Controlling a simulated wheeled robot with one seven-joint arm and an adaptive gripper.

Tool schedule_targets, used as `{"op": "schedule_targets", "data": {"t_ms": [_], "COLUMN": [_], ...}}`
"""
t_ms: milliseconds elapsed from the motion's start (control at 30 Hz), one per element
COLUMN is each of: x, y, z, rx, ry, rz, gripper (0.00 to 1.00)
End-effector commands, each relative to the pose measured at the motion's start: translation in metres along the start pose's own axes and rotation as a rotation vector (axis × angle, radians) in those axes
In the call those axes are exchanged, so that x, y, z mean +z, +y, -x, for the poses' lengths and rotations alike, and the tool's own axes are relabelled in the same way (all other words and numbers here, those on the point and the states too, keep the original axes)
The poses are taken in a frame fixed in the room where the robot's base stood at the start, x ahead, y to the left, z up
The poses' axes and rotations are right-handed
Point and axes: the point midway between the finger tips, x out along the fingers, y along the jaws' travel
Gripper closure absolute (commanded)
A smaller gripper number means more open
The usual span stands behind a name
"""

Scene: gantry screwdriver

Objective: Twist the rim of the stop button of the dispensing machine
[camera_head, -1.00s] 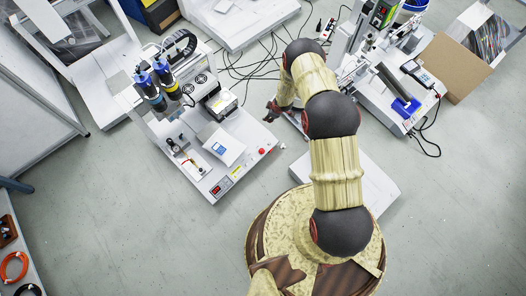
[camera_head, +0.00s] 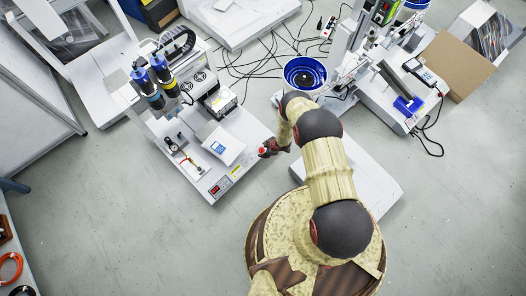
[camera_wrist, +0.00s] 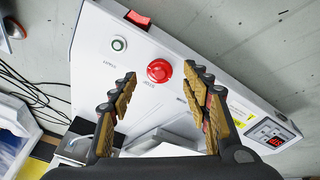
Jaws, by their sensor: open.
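The red stop button (camera_wrist: 159,71) sits on the white front panel of the dispensing machine (camera_wrist: 200,90), with the label STOP beside it. In the wrist view it lies between and just beyond the tips of my gripper (camera_wrist: 168,85). The two fingers are apart, and nothing is between their pads. In the head view my gripper (camera_head: 267,151) is at the right front corner of the dispensing machine (camera_head: 205,185) and covers the stop button there. I cannot tell whether the fingers touch the rim.
Black cables (camera_head: 245,70) lie on the floor behind. A second machine with a blue bowl (camera_head: 305,73) stands to the right.

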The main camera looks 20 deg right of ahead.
Motion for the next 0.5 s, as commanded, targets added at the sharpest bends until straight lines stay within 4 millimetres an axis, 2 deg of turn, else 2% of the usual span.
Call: {"op": "schedule_targets", "data": {"t_ms": [33, 200, 500], "x": [0.001, 0.000, -0.001], "y": [-0.001, 0.000, 0.001], "z": [-0.009, -0.020, -0.020], "rx": [0.000, 0.000, 0.001], "ry": [0.000, 0.001, 0.000], "rz": [0.001, 0.001, 0.000], "gripper": [0.52, 0.52, 0.52]}}
